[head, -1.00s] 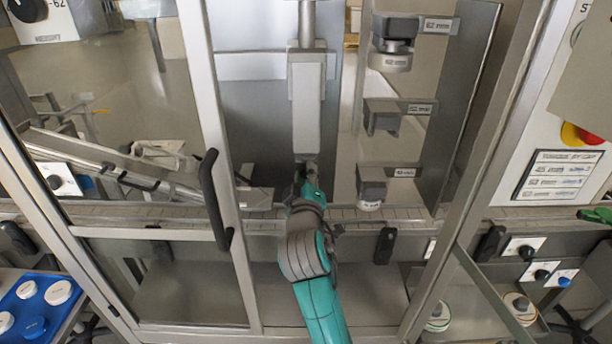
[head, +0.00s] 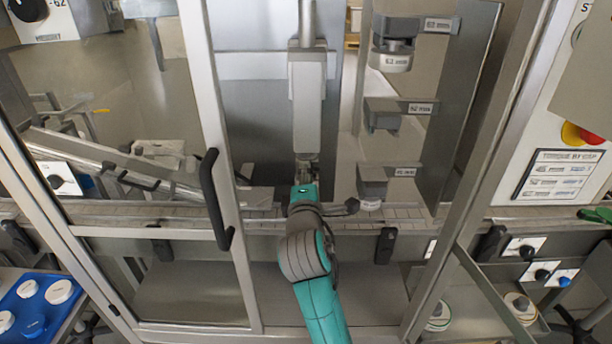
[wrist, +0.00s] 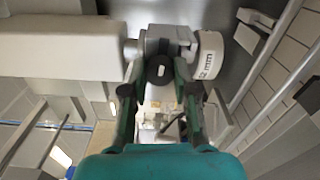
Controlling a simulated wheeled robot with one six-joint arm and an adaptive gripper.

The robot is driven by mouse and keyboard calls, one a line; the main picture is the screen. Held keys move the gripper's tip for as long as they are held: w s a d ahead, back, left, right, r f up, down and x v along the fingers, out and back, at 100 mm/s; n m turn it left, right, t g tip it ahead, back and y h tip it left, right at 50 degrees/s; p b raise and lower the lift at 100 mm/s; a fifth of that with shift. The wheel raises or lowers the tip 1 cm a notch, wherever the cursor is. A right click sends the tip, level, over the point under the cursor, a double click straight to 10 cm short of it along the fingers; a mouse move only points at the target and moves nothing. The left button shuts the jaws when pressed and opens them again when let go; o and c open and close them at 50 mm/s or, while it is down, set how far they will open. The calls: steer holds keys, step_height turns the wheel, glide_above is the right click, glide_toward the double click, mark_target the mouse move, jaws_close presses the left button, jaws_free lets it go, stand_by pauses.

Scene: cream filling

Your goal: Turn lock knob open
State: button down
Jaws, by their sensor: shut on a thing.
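The lock knob (wrist: 160,71) is a small dark round knob on a grey metal clamp block (wrist: 168,42) in the wrist view. My gripper (wrist: 160,92) has one finger on each side of the knob and is shut on it. In the head view my gripper (head: 305,180) reaches up to the lower end of the grey vertical filling head (head: 307,105); the knob is hidden there. A white cylinder marked "62 mm" (wrist: 208,55) sits right of the clamp block in the wrist view.
The open door frame with its black handle (head: 214,198) stands close left of my arm. Spare heads on a rack (head: 392,55) hang at the right. A conveyor (head: 400,213) runs across behind my wrist. A blue tray (head: 45,285) with white lids is at lower left.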

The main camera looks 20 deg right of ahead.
steer(key=shift+n, duration=0.6)
steer(key=c, duration=0.9)
jaws_free()
steer(key=v, duration=1.2)
